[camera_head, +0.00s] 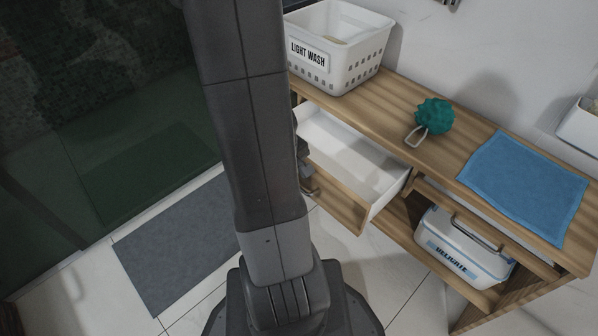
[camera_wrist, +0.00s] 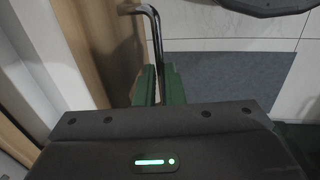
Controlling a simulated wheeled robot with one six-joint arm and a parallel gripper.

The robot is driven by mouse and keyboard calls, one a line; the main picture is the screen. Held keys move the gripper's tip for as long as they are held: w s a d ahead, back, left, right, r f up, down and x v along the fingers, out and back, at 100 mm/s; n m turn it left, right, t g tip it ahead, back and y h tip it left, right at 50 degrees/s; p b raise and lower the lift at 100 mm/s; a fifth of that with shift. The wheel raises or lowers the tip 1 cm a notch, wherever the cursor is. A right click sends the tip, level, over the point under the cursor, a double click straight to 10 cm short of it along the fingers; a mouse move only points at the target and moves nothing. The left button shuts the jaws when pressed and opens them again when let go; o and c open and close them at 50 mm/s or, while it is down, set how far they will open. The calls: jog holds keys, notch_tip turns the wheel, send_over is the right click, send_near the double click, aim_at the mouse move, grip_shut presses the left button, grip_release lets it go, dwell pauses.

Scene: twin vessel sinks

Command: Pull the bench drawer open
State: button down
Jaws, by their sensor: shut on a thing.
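The bench drawer (camera_head: 349,205) stands pulled out from the wooden bench (camera_head: 395,98), with its empty white inside showing. Its wooden front also shows in the wrist view (camera_wrist: 115,45), with the dark bar handle (camera_wrist: 156,38) on it. My gripper (camera_wrist: 160,84) is shut on the handle, its green fingers on either side of the bar. In the head view my arm hides most of my gripper and the left part of the drawer front.
On the bench are a white "LIGHT WASH" basket (camera_head: 341,62), a teal scrubber (camera_head: 436,114) and a blue cloth (camera_head: 525,185). A "DELICATE" bin (camera_head: 462,247) sits on the shelf below. A grey mat (camera_head: 175,245) lies on the floor at left.

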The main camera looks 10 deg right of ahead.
jog(key=shift+s+a, duration=0.5)
jog(key=shift+a, duration=0.1)
jog(key=c, duration=1.5)
grip_release()
jog(key=r+p, duration=0.2)
jog(key=r, duration=0.2)
jog(key=s+a+r+p, duration=0.1)
jog(key=r+p, duration=0.1)
jog(key=r, duration=0.3)
jog(key=a+r+p, duration=0.1)
jog(key=r+p, duration=0.1)
jog(key=r, duration=0.2)
jog(key=shift+s+r, duration=0.25)
jog(key=shift+r, duration=0.1)
